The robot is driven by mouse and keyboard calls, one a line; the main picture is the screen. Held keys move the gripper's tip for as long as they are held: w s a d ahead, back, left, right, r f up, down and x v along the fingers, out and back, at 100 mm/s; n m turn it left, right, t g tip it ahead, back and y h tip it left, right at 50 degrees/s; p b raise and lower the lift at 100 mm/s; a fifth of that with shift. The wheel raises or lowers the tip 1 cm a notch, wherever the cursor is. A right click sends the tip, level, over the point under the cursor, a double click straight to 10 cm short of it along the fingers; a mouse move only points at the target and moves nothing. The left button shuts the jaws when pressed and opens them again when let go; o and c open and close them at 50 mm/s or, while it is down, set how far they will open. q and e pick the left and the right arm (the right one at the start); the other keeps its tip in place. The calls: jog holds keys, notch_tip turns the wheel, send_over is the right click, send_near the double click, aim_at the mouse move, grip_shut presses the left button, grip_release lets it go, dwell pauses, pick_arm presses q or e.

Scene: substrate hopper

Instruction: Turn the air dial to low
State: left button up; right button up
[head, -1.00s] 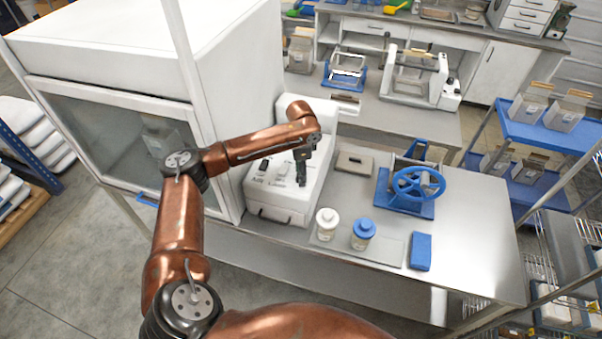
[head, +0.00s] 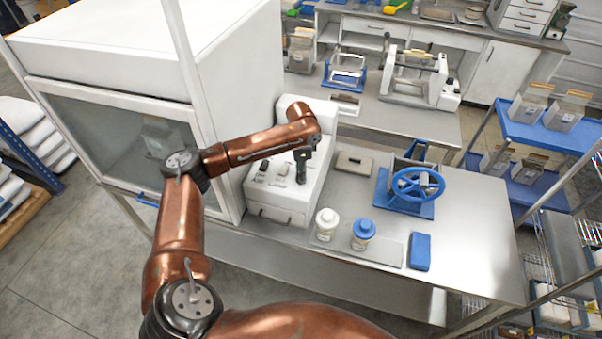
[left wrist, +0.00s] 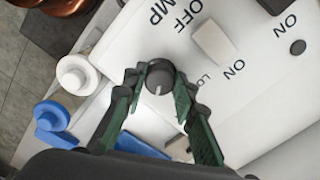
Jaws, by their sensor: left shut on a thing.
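The air dial (left wrist: 159,77) is a small dark round knob with a pale pointer mark, on the white control panel (left wrist: 265,75). In the left wrist view its mark points toward the bottom of the picture, and part of a "LO" label shows to its right. My left gripper (left wrist: 160,88) has its green-padded fingers on both sides of the dial, shut on it. In the head view the left gripper (head: 301,178) reaches down onto the white console (head: 290,205) and hides the dial. My right gripper is not in view.
A pale rocker switch (left wrist: 213,42) sits close to the dial, by OFF and ON labels. A white-lidded jar (head: 326,223) and a blue-lidded jar (head: 363,234) stand before the console. A blue handwheel device (head: 415,187) is farther right.

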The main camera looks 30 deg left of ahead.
pick_arm(q)
jog(key=n+p, duration=0.4)
jog(key=p, duration=0.2)
jog(key=n+p, duration=0.4)
jog(key=p, duration=0.3)
jog(key=shift+d+r, duration=0.1)
jog(key=shift+r, duration=0.1)
jog(key=shift+n+p, duration=0.4)
jog(key=shift+p, duration=0.05)
jog(key=n, duration=0.2)
jog(key=shift+f+n+p, duration=0.2)
jog(key=shift+n+p, duration=0.1)
jog(key=shift+n, duration=0.1)
jog(key=n, duration=1.1)
jog(key=shift+n, duration=0.3)
jog(key=shift+w+r, duration=0.1)
jog(key=shift+n, duration=0.4)
jog(key=o, duration=1.2)
jog(key=shift+c, duration=0.2)
